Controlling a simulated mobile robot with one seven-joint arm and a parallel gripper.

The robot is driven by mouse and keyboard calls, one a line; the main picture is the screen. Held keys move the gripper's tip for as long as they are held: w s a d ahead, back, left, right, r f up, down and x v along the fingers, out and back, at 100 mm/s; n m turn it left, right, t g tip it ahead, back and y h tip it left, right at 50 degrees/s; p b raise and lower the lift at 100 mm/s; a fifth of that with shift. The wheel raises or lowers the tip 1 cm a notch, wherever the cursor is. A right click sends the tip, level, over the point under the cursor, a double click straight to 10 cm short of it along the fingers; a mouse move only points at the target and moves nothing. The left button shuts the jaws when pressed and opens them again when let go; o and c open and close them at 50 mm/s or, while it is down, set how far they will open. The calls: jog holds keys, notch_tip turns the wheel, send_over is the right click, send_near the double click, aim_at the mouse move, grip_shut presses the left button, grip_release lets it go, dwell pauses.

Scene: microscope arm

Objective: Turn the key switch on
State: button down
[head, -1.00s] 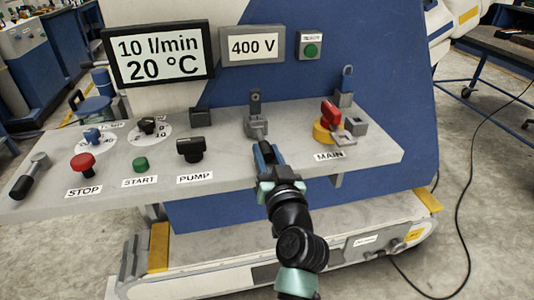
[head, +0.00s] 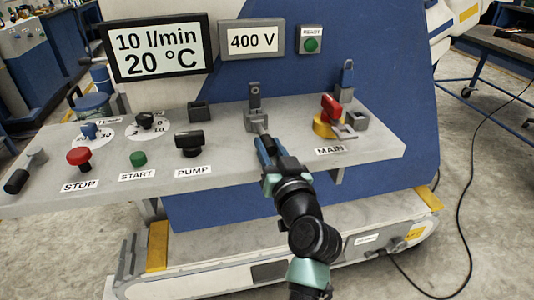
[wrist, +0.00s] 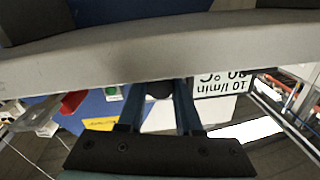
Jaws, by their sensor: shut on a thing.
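A grey block with an upright plate (head: 255,108) stands at the back middle of the panel. A short pale shaft (head: 261,128) runs from it toward my gripper (head: 267,150). No label marks it, so I cannot tell for sure that it is the key switch. My gripper is at the panel's front middle, its fingers pointing at the block. In the wrist view, the blue fingers (wrist: 170,100) are shut on a dark rounded piece (wrist: 160,90). Its join to the shaft is hidden in the head view.
A red switch on a yellow base (head: 328,118), labelled MAIN, stands to the right. The black PUMP knob (head: 189,142), green START button (head: 138,159) and red STOP button (head: 79,158) are to the left. The display (head: 157,50) and 400 V sign (head: 252,40) are behind.

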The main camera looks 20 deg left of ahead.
aim_at(287, 143)
jog(key=shift+w+d+f+n+g+y+b, duration=0.2)
jog(key=shift+w+d+n+g+y+b, duration=0.45)
jog(key=shift+b, duration=1.3)
jog(key=shift+w+d+f+n+g+y+b, duration=0.15)
jog(key=shift+w+d+n+g+y+b, duration=0.5)
jog(key=shift+b, duration=1.25)
jog(key=shift+w+d+r+n+g+y+b, duration=0.1)
jog(key=shift+r+n+g+y+b, duration=0.05)
jog(key=shift+n+g+y+b, duration=0.3)
jog(key=shift+w+r+n+g+y+b, duration=0.1)
jog(key=shift+r+n+g+y+b, duration=0.05)
jog(key=shift+n+g+y+b, duration=0.3)
jog(key=c, duration=0.6)
grip_release()
jog(key=p+v, duration=0.2)
jog(key=v, duration=1.1)
jog(key=shift+r, duration=0.15)
jog(key=shift+c, duration=0.2)
